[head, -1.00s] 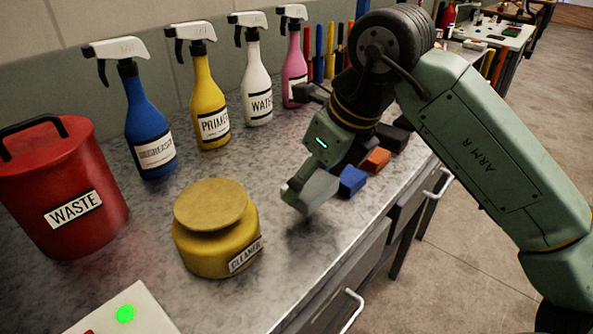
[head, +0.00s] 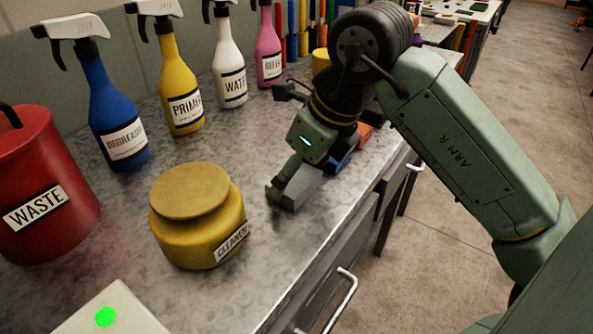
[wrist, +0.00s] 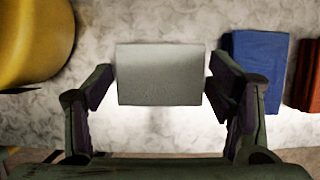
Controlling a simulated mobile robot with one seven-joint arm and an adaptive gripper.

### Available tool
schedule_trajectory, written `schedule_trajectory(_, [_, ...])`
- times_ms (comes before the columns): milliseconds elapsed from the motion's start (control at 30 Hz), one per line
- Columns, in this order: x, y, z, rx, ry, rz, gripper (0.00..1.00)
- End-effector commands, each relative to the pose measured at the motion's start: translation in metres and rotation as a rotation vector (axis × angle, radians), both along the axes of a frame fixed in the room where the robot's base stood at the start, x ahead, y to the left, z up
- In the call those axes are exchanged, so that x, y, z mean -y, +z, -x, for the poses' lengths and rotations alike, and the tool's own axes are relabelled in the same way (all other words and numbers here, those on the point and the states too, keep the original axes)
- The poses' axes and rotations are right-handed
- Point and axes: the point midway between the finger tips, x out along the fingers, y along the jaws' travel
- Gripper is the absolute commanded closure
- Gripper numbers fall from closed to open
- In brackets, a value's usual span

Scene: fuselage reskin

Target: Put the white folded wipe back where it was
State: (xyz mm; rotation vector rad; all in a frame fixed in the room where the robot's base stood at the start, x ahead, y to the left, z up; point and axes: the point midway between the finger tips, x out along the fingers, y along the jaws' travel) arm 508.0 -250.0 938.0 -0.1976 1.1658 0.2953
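The white folded wipe (wrist: 160,74) shows as a pale grey-white block between my two fingers in the wrist view. I cannot tell whether the wipe's underside touches the bench.
A blue block (wrist: 257,72) and an orange-red block (wrist: 309,76) lie to the right in the wrist view. The red waste bin (head: 40,190) and spray bottles such as the blue one (head: 115,125) stand left and behind. The grey bench (head: 245,285) is clear near its front edge.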

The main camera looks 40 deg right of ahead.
Motion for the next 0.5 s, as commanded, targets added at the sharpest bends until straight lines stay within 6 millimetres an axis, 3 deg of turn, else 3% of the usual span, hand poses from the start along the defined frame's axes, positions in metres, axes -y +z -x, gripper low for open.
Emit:
schedule_trajectory(300, [0.000,0.001,0.000,0.000,0.000,0.000,0.22])
schedule_trajectory(500, [0.002,0.017,0.005,0.000,-0.002,0.001,0.22])
